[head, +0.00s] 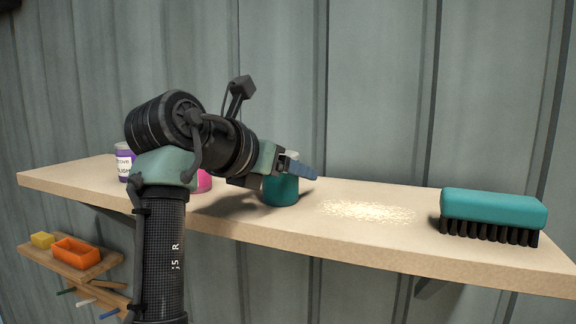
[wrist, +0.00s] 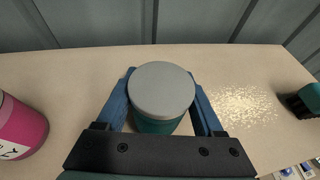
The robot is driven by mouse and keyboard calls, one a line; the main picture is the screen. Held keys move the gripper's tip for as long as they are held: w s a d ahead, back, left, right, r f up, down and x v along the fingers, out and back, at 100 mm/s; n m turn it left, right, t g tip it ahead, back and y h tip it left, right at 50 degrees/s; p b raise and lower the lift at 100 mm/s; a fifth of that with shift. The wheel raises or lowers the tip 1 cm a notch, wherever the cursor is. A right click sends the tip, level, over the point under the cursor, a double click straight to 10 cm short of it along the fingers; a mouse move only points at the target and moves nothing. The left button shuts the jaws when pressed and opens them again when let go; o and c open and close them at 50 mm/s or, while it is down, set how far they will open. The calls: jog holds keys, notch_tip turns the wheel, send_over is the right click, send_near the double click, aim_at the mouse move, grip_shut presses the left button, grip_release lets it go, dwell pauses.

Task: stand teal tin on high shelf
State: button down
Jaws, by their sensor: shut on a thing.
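The teal tin (head: 281,189) is upright on the high shelf (head: 350,238), at about the shelf's middle. In the wrist view the tin (wrist: 161,125) shows its round grey lid. My gripper (head: 300,170) has its blue fingers on either side of the tin, and in the wrist view my gripper (wrist: 163,106) is shut on it. The tin's base looks to be at the shelf surface; whether it bears fully on it I cannot tell. My arm hides part of the shelf and of the tin's left side in the head view.
A pink tin (wrist: 20,127) and a white-and-purple tin (head: 124,162) stand left of the teal tin. A teal brush (head: 493,208) lies at the right. Pale crumbs (head: 367,211) are scattered between tin and brush. A small lower shelf (head: 85,267) holds an orange tray (head: 76,252).

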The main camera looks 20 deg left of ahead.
jog(key=shift+s+f, duration=0.1)
grip_release()
